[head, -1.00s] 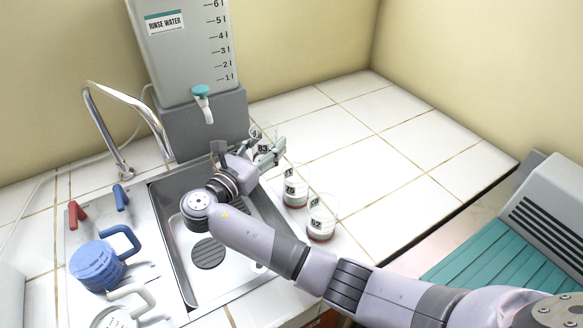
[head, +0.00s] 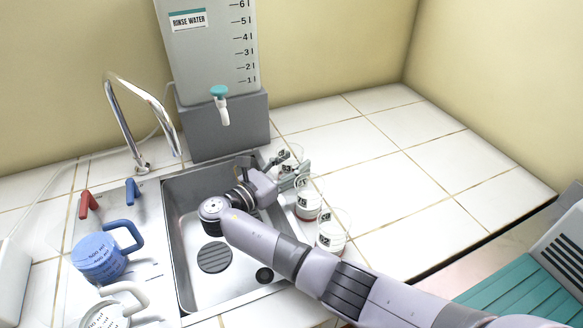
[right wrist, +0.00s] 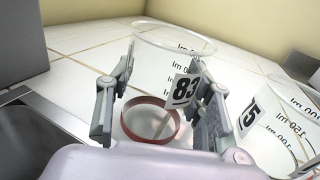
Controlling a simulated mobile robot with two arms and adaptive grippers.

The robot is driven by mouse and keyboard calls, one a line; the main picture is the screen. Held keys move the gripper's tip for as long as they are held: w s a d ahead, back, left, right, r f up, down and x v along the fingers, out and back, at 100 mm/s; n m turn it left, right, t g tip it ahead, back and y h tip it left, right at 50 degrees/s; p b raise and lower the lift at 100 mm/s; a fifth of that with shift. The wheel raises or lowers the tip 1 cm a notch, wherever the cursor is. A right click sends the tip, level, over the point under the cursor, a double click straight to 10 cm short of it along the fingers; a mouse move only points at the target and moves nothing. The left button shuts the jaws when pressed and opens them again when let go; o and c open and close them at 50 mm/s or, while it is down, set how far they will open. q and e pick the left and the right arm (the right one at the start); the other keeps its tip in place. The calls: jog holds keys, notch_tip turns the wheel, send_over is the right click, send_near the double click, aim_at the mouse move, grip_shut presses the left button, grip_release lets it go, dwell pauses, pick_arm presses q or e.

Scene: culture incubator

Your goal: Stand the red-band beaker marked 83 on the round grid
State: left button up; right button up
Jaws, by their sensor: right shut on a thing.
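The clear beaker marked 83 (right wrist: 150,118), with a red band around its base, stands between the fingers of my right gripper (right wrist: 172,82) in the right wrist view. The gripper is shut on it, one finger on each side. In the head view my right gripper (head: 291,173) is at the sink's far right edge, and its fingers partly hide the beaker. The round grid (head: 214,257) is a dark ribbed disc on the sink floor, with nothing on it. My left gripper is not in view.
Two beakers, one nearer (head: 330,240) and one farther (head: 308,205), stand right of the sink (head: 185,285). The faucet (head: 140,110) and rinse-water tank (head: 210,60) stand behind. A blue jug (head: 98,262) is at left.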

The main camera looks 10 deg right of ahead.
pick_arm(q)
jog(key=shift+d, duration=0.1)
pick_arm(e)
jog(key=shift+f, duration=0.3)
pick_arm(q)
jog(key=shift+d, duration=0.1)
pick_arm(e)
jog(key=shift+f, duration=0.15)
jog(key=o, duration=1.2)
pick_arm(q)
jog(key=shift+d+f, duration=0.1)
